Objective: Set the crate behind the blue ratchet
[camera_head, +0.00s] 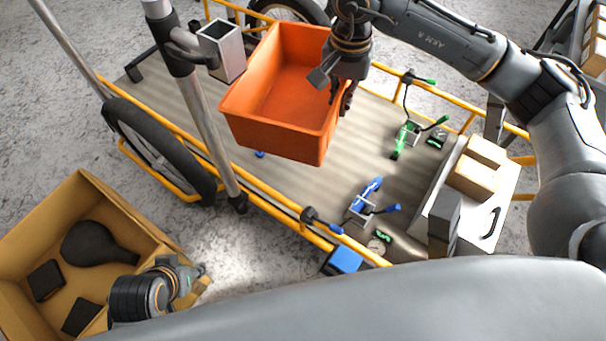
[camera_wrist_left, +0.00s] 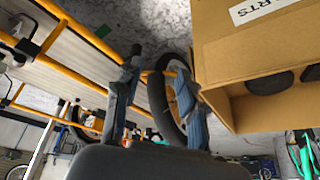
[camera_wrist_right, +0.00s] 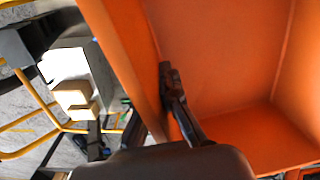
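The orange crate (camera_head: 262,137) hangs tilted over the left-middle part of the cargo bed, appearing raised above it. My right gripper (camera_head: 343,100) is at the crate's right wall. The blue ratchet (camera_head: 368,194) lies on the bed, right of and nearer than the crate. My left gripper (camera_head: 200,278) is empty beside the cardboard box; its fingers are apart in the left wrist view (camera_wrist_left: 158,105).
A green ratchet (camera_head: 403,138) lies farther back on the bed. A white case with cartons (camera_head: 478,170) stands at right, a grey square tube (camera_head: 222,50) at the back left. Yellow rails (camera_head: 275,208) edge the bed. A cardboard box (camera_head: 95,190) stands at lower left.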

